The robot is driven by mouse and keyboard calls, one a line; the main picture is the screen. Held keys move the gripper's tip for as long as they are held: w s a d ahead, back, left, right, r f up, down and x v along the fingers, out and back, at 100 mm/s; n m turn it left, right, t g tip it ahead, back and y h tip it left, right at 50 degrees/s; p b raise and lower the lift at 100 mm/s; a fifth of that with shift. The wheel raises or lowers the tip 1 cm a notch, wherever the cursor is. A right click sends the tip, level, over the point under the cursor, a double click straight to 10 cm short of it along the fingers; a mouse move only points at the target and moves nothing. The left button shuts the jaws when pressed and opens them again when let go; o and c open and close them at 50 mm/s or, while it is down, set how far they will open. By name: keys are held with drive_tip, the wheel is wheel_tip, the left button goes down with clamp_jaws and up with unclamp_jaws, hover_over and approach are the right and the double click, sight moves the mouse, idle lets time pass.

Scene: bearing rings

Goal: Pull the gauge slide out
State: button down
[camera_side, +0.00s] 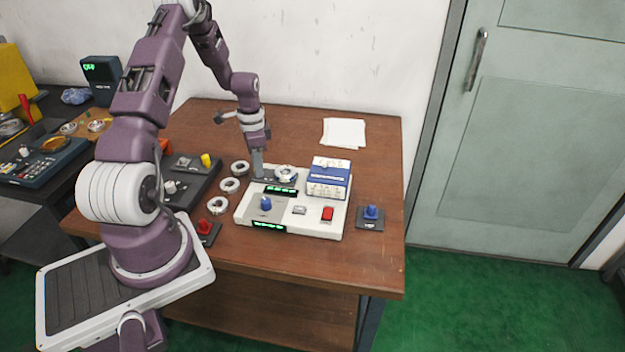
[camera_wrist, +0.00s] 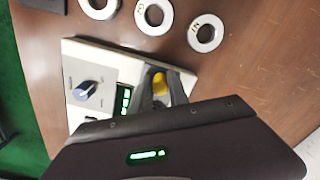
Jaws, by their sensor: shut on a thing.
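The white gauge panel (camera_side: 290,226) lies on the brown table, with green displays, a blue knob (camera_side: 265,203) and a red button (camera_side: 327,214). My gripper (camera_side: 258,172) is low over its far left corner. In the wrist view, my grey fingers (camera_wrist: 163,90) are shut on a yellow knob (camera_wrist: 159,83) at the panel's edge. It appears to be the gauge slide's handle; the rest of the slide is hidden by my fingers and gripper body. A bearing ring (camera_side: 285,172) sits on the panel just right of my gripper.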

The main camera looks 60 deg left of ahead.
drive_tip(key=shift+s+a, duration=0.3)
drive_tip(key=shift+a, duration=0.05)
idle(0.3)
drive_tip(key=c, duration=1.4)
unclamp_jaws()
drive_tip(key=shift+c, duration=0.2)
drive_tip(key=shift+w+r, duration=0.1)
drive_tip(key=shift+d+r, duration=0.15)
drive_tip(key=shift+r, duration=3.25)
drive_tip(key=shift+r, duration=0.1)
